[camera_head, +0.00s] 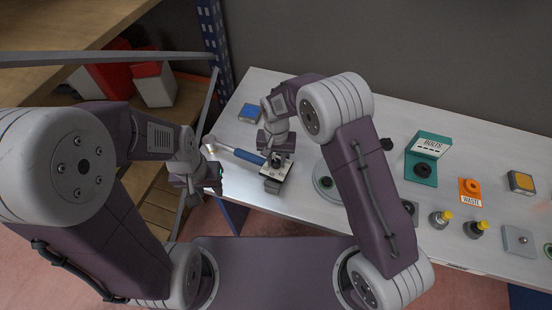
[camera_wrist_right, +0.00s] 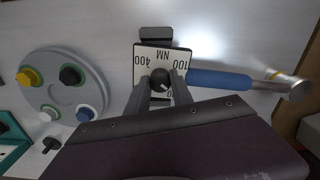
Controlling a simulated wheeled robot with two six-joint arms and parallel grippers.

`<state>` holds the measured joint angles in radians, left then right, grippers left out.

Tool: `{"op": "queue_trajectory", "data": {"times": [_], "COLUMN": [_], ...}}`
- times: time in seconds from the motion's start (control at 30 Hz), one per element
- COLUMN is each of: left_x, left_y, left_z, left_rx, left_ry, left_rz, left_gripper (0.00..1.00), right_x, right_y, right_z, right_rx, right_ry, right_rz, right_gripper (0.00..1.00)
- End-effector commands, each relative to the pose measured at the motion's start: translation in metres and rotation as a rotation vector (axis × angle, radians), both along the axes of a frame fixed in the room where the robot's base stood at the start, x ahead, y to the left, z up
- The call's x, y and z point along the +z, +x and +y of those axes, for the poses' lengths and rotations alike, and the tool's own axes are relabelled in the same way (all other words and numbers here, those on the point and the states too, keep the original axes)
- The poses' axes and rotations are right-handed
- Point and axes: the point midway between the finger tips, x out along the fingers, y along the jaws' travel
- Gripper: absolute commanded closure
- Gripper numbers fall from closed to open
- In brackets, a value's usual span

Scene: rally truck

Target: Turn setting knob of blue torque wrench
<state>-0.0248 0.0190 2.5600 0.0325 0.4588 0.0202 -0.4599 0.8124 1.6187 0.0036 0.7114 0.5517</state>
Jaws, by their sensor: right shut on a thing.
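The blue torque wrench (camera_head: 249,156) lies on the bench. Its blue grip (camera_wrist_right: 222,80) and metal end (camera_wrist_right: 298,88) point right in the right wrist view. At its other end is a white setting plate (camera_wrist_right: 149,57) marked 400, NM and 100, with a round black knob (camera_wrist_right: 160,77) at its middle. My right gripper (camera_head: 276,158) is above the plate, its fingers (camera_wrist_right: 161,83) shut on the knob from both sides. The fingers hide part of the scale. My left gripper (camera_head: 213,178) hangs off the bench's left end, near the wrench's metal end; its jaw opening is unclear.
A round grey tray (camera_wrist_right: 38,84) with colored knobs is beside the plate. A blue block (camera_head: 249,113) lies at the back left. A shelf with red boxes is left.

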Motion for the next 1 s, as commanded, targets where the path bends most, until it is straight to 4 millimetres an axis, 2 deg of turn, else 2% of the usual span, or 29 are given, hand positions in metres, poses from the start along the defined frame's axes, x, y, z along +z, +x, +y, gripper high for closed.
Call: {"op": "queue_trajectory", "data": {"times": [0.4,1.0], "left_x": [0.0043,0.0049], "left_y": [0.0001,0.0000], "left_z": [0.0000,0.0000], "left_rx": [0.000,0.000], "left_ry": [0.000,0.000], "left_rz": [0.000,0.000], "left_gripper": [0.64,0.64], "right_x": [0.0009,0.0007], "right_y": [0.0010,0.0012], "right_z": [-0.0004,-0.0003], "right_rx": [-0.229,-0.285], "right_ry": [0.001,0.001], "right_rz": [-0.003,-0.003], "right_gripper": [1.00,1.00]}}
